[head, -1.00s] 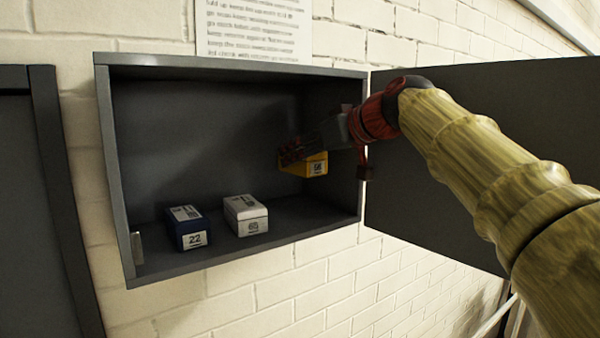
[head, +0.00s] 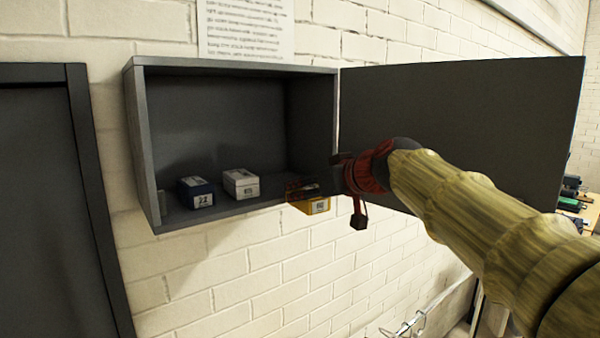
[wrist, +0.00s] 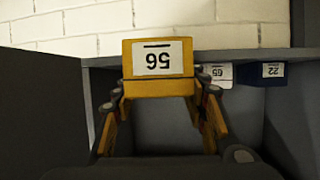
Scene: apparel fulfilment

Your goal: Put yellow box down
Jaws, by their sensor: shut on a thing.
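My gripper (head: 303,191) is shut on the yellow box (head: 318,206) at the lower right front of the open grey cabinet (head: 131,150). In the head view the box overlaps the cabinet's lower front edge and hangs partly below it. Whether it touches the edge I cannot tell. A white box (head: 240,184) and a dark blue box (head: 196,192) stand on the cabinet floor, left of the yellow one.
The cabinet door (head: 450,130) stands open on the right, behind my arm. The cabinet floor right of the white box is free. A printed sheet (head: 246,28) hangs on the white brick wall above. A dark panel (head: 50,200) stands at the left.

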